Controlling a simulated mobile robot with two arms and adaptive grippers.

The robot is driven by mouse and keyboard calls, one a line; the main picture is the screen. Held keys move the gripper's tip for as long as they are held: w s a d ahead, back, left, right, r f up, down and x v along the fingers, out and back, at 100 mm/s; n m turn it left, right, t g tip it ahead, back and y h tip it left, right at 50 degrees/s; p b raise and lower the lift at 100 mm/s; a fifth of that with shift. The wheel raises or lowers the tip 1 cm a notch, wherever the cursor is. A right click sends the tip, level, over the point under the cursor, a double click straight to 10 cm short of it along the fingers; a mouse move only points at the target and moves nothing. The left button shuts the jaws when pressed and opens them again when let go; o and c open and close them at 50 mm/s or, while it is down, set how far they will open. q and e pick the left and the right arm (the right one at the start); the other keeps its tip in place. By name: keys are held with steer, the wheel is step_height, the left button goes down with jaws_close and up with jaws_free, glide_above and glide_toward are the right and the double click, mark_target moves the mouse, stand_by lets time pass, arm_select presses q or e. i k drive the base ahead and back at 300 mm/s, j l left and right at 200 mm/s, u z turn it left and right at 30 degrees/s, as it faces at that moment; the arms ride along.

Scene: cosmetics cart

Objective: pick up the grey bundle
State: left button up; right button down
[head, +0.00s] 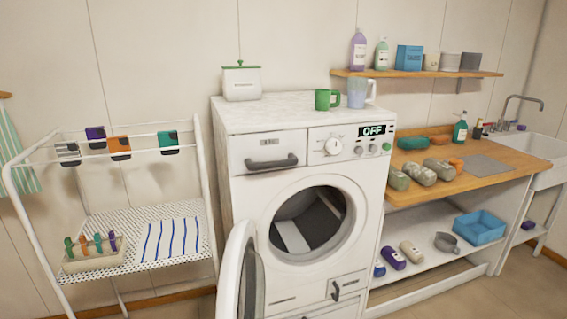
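Several rolled bundles lie on the wooden counter (505,177) to the right of the washing machine. Three greyish ones lie side by side near its front left: a left one (398,179), a middle one (420,173) and a right one (440,168). Their shades are close, and I cannot tell which one is the grey bundle. Neither of my grippers is in view.
The washing machine (255,190) has its round door (240,270) swung open at the front. A drying rack (120,215) stands left. A wall shelf (400,74) hangs above the counter. A flat grey mat (487,165) lies right of the bundles, near the sink (540,150).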

mark_target(445, 172)
steer(key=k+j+z, duration=0.35)
steer(key=k+j, duration=0.85)
steer(key=i+l, duration=0.35)
steer(key=i+l+u, duration=0.1)
steer(key=i+l, duration=0.2)
steer(key=l, duration=0.15)
steer(key=i+l, duration=0.3)
steer(key=l, duration=0.15)
steer(key=i+l, duration=0.35)
steer(key=i+l+u, duration=0.1)
steer(key=i+l, duration=0.2)
steer(key=l, duration=0.2)
steer(key=i+l, duration=0.3)
steer(key=l, duration=0.15)
